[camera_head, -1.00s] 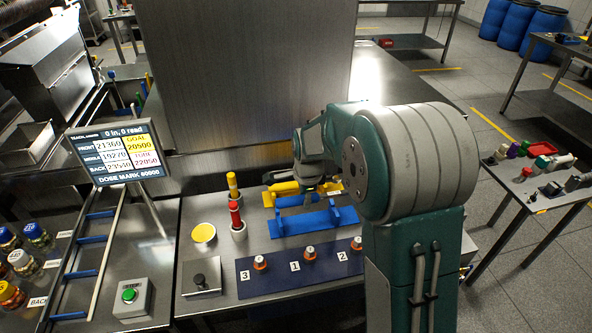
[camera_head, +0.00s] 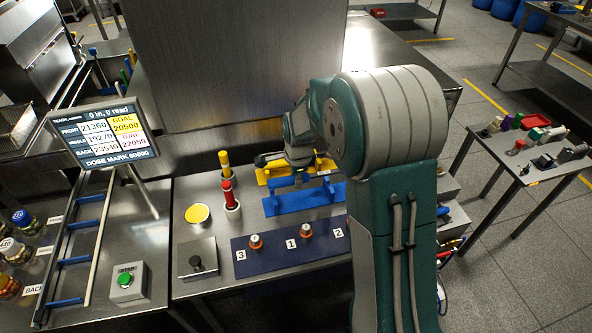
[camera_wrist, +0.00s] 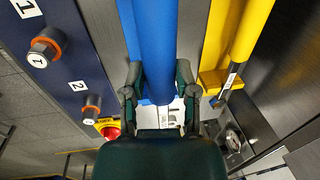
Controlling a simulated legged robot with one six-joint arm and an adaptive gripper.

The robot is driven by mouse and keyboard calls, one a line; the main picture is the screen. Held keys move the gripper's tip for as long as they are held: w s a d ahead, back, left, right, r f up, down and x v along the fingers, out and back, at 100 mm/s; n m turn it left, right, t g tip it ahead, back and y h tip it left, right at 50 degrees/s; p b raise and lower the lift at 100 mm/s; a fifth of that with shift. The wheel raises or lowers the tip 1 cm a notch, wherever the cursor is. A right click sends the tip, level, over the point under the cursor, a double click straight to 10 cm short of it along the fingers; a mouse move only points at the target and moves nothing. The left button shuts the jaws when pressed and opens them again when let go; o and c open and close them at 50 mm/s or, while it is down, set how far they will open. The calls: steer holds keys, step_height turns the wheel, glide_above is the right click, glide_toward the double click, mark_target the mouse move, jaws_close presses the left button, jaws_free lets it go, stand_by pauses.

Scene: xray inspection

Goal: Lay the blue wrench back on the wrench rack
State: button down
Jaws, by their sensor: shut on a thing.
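The blue wrench (camera_head: 290,183) shows in the head view as a short blue bar under my gripper (camera_head: 299,174), just behind the blue wrench rack (camera_head: 303,202). In the wrist view my gripper (camera_wrist: 158,92) is shut on the blue wrench (camera_wrist: 153,45), with one finger on each side of it. The wrench looks level and close to the rack. I cannot tell whether they touch, and my wrist hides part of the wrench.
A yellow rack (camera_head: 264,175) with a yellow bar stands just behind. Red (camera_head: 229,195) and yellow (camera_head: 224,162) posts stand to the left. A dark blue panel with numbered orange-based knobs (camera_head: 255,242) lies in front. A large metal housing (camera_head: 230,70) rises behind.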

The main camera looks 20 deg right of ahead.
steer(key=shift+f, duration=2.55)
steer(key=shift+c, duration=1.5)
jaws_free()
step_height(320, 180, up, 12)
steer(key=s, duration=0.1)
steer(key=shift+s+f, duration=0.15)
steer(key=shift+s, duration=0.2)
